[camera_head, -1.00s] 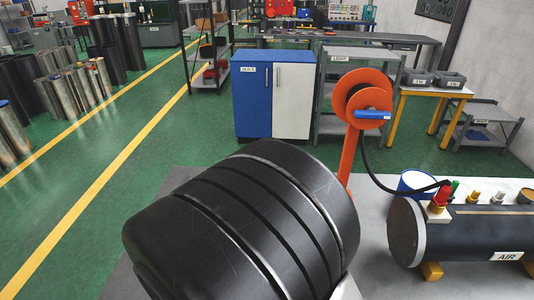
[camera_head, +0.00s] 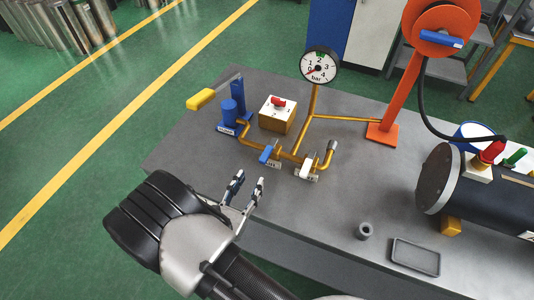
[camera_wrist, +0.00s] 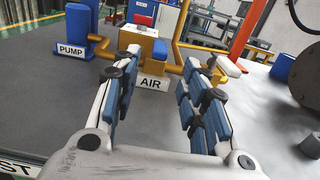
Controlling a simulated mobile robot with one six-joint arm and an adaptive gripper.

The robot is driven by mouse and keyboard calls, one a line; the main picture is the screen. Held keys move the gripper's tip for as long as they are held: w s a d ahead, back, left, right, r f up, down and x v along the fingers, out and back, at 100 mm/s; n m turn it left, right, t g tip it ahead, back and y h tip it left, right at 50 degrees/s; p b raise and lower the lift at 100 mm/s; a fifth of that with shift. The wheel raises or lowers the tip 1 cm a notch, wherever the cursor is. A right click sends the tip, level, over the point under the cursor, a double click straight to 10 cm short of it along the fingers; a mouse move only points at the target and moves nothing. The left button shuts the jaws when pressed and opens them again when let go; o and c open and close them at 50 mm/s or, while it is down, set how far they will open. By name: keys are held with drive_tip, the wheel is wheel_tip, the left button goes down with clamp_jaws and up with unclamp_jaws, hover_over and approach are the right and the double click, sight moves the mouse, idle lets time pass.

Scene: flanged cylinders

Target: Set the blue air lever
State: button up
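The blue air lever (camera_head: 266,154) sits on a yellow pipe on the grey bench, by a small label. In the wrist view the lever (camera_wrist: 159,47) stands behind the white AIR label (camera_wrist: 153,82), between and beyond my fingers. My gripper (camera_head: 246,186) is open and empty, in front of the lever and apart from it. Both padded fingers also show in the wrist view (camera_wrist: 160,72), with a wide gap between them. The exact distance from fingertips to lever is hard to tell.
A white lever (camera_head: 307,166) stands close right of the blue one. Behind are a red-knobbed switch box (camera_head: 278,113) and gauge (camera_head: 319,65); the blue pump (camera_head: 231,113) with yellow handle is left. A tray (camera_head: 415,257) and black cylinder (camera_head: 480,190) are right.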

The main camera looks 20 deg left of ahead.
sight(271, 145)
drive_tip(key=w, duration=0.4)
drive_tip(key=w+b, duration=0.1)
drive_tip(key=w, duration=0.3)
drive_tip(key=w+d, duration=0.1)
drive_tip(key=w, duration=0.3)
drive_tip(key=shift+w, duration=0.3)
drive_tip(key=shift+c, duration=0.5)
clamp_jaws()
